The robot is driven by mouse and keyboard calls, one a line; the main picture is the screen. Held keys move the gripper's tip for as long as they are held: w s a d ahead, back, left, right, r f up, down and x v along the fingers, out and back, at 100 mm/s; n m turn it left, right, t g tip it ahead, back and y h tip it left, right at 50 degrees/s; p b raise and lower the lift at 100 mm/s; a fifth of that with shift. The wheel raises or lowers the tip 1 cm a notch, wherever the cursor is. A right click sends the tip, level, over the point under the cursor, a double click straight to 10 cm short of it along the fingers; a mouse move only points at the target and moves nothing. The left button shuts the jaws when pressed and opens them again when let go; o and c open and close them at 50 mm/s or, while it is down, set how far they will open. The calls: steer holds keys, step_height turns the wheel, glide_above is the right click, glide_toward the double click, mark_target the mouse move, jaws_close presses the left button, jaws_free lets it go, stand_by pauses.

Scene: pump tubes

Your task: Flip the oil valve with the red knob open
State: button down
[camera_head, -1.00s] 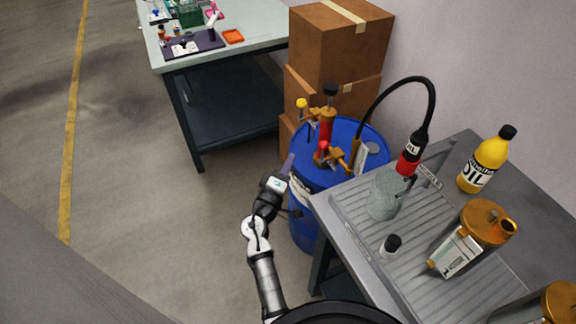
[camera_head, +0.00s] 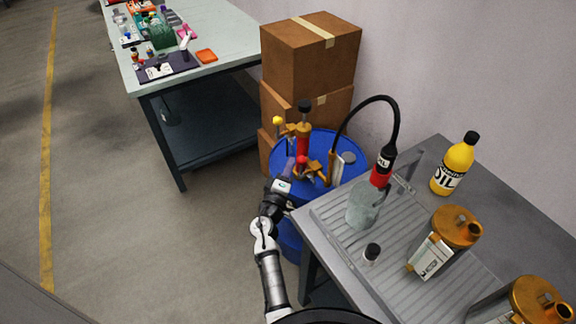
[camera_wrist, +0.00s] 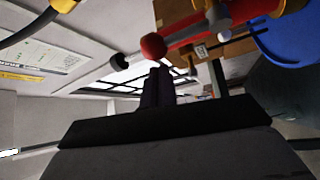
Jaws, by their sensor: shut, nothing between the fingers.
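The red knob (camera_head: 302,160) sits on a valve of the brass pump fittings (camera_head: 314,170) on top of the blue drum (camera_head: 345,180). In the wrist view the red knob (camera_wrist: 153,46) is large and just beyond my fingertips, with its lever running right. My gripper (camera_head: 291,166) is at the left side of the drum top, close to the red knob. Its fingers (camera_wrist: 159,72) are shut and empty. I cannot tell whether they touch the knob. A second valve with a yellow knob (camera_head: 277,120) stands higher and to the left.
A black hose (camera_head: 372,98) arches from the pump to a red nozzle over a glass jug (camera_head: 364,208) on the grey bench (camera_head: 330,228). An oil bottle (camera_head: 455,165) and brass cans (camera_head: 447,232) stand there too. Cardboard boxes (camera_head: 310,60) are stacked behind the drum.

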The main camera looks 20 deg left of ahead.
steer(key=shift+f+b, duration=0.15)
steer(key=shift+b, duration=0.2)
steer(key=m+b, duration=0.1)
steer(key=b, duration=0.3)
steer(key=d+m+t+h+b, duration=0.1)
steer(key=b, duration=0.3)
steer(key=s+m+b, duration=0.1)
steer(key=b, duration=0.3)
steer(key=shift+d+t+h, duration=0.25)
steer(key=shift+t+h, duration=0.05)
steer(key=shift+t, duration=0.1)
steer(key=shift+a, duration=0.1)
